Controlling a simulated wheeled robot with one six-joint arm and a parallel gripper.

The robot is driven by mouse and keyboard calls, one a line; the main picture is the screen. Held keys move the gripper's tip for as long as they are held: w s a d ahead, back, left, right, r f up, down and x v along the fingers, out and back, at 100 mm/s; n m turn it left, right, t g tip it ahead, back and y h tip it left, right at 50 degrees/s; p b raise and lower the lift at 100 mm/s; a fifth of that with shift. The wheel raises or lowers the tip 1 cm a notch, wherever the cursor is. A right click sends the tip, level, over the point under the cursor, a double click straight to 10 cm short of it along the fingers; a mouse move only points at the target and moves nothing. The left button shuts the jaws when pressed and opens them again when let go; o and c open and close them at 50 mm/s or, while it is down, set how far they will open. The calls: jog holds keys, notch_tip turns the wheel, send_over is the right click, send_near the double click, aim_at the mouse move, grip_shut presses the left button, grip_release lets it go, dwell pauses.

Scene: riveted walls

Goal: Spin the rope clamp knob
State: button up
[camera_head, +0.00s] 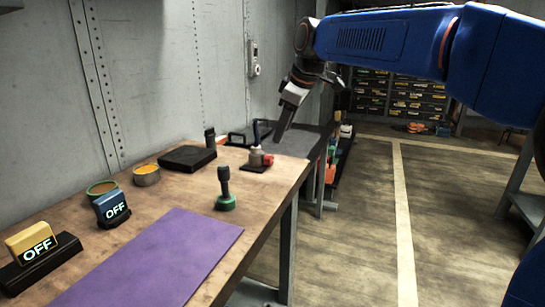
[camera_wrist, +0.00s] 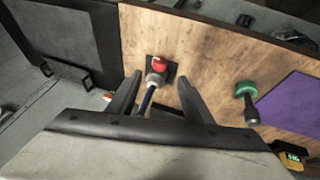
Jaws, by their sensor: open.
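A small red and grey fitting (camera_head: 258,160) with a dark blue upright handle stands on a black plate near the far end of the wooden bench. I cannot tell for sure that it is the rope clamp knob. In the wrist view, the fitting (camera_wrist: 157,66) shows between my fingers, its blue rod pointing towards the camera. A green round base (camera_head: 226,203) with a dark upright handle stands nearer; it also shows in the wrist view (camera_wrist: 245,89). My gripper (camera_head: 281,138) is open and empty, pointing down just right of and above the red fitting.
The wooden bench (camera_head: 160,201) also holds a purple mat (camera_head: 165,258), blue and yellow OFF blocks (camera_head: 111,208) (camera_head: 32,242), tins (camera_head: 146,175) and a black box (camera_head: 187,157). A riveted wall stands behind. Floor at right is open.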

aim_at(272, 157)
jog(key=x, duration=1.1)
jog(key=shift+w+a+f, duration=0.1)
jog(key=shift+f, duration=0.25)
jog(key=c, duration=1.1)
